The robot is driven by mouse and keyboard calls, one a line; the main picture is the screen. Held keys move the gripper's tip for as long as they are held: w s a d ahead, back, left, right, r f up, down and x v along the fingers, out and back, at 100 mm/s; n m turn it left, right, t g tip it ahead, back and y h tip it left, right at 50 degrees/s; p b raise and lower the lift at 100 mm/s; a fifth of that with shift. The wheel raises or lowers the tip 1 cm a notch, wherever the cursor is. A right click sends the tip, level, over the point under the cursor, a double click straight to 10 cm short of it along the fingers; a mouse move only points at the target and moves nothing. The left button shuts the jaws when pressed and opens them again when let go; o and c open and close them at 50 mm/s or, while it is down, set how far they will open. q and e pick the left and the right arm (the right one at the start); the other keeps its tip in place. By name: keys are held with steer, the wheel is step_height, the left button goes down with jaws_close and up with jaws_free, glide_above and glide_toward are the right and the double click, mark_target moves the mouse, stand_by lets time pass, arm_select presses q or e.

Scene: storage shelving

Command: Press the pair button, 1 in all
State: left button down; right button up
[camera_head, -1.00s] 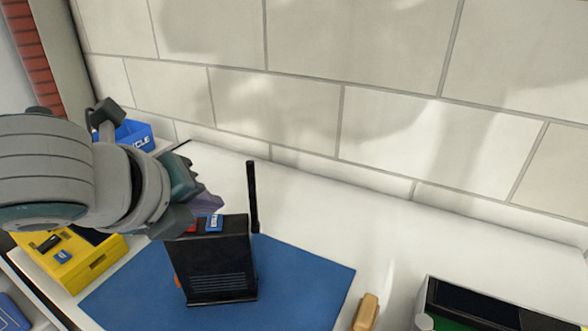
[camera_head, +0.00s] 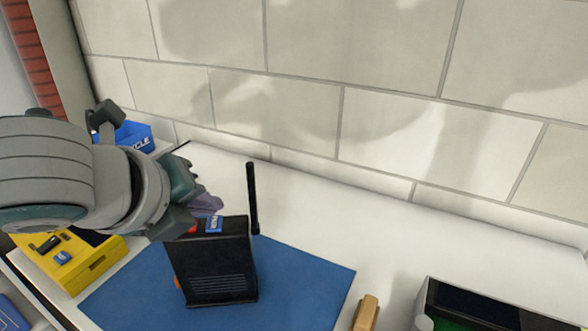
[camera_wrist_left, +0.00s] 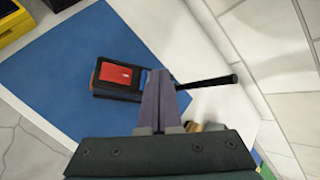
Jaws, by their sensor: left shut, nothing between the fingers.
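A black router-like box (camera_head: 219,268) with an upright antenna (camera_head: 253,198) stands on a blue mat (camera_head: 310,285). Its top carries a red button (camera_head: 191,229) and a blue button (camera_head: 213,224); their labels are too small to read.
A yellow box (camera_head: 72,262) sits to the left, partly behind my arm. A blue recycle bin (camera_head: 134,134) is at the back left. A dark case (camera_head: 470,305) and a tan object (camera_head: 366,313) are at the front right. White tabletop between them is clear.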

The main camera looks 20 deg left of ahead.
mark_target(212, 229)
arm_select(q)
steer(key=shift+f, duration=0.15)
stand_by(0.6)
steer(key=shift+f, duration=0.3)
steer(key=shift+f, duration=0.4)
stand_by(0.5)
steer(key=shift+r+p, duration=0.8)
steer(key=shift+p, duration=0.2)
steer(key=shift+r, duration=0.15)
step_height(212, 229, up, 5)
steer(key=p, duration=0.6)
stand_by(0.5)
